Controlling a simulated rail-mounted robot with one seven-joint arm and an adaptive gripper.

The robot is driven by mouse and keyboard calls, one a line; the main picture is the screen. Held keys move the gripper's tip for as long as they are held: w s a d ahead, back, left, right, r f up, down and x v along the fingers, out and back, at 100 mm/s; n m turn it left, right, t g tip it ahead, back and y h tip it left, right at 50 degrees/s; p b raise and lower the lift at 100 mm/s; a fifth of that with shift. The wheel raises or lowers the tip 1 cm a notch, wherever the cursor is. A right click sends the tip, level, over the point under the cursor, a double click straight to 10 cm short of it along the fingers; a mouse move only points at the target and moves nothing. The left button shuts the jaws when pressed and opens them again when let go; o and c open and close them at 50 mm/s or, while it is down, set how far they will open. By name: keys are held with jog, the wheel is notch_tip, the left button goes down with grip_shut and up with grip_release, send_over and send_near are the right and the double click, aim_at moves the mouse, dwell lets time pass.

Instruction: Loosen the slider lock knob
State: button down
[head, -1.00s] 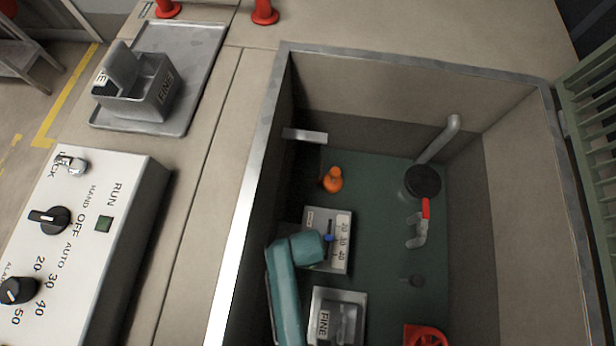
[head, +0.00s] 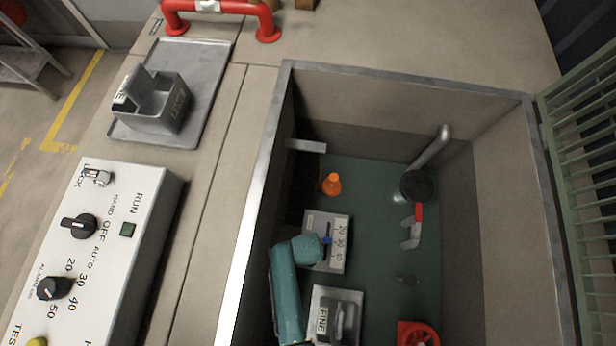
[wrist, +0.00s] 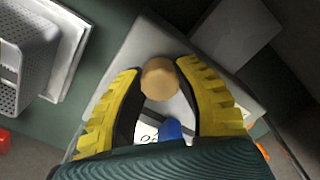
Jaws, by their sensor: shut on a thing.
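The slider lock knob (wrist: 160,79) is a round tan knob in the wrist view, on a pale grey slider box. My gripper (wrist: 158,70), with yellow and black fingers, is shut on this knob, one finger on each side. The blue slider pointer (wrist: 170,130) shows just below the knob. In the head view the slider box (head: 340,236) has a 20, 30, 40 scale and the blue pointer (head: 327,240). My teal arm covers its left part there, hiding the knob and my fingers.
The box sits in a deep grey-walled pit with a metal rim (head: 400,80). A control panel (head: 110,250) stands left.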

jog(key=n+p, duration=0.2)
jog(key=n, duration=0.2)
jog(key=shift+r+n, duration=0.1)
jog(key=shift+n, duration=0.2)
jog(key=n+p, duration=0.1)
jog(key=n, duration=0.3)
jog(key=shift+n+p, duration=0.3)
jog(key=shift+p, duration=0.05)
jog(key=n+p, duration=0.1)
jog(key=n, duration=0.8)
jog(key=shift+f+n, duration=0.2)
jog(key=shift+n, duration=0.1)
jog(key=shift+s+p, duration=0.1)
jog(key=shift+p, duration=0.2)
jog(key=c, duration=0.7)
grip_release()
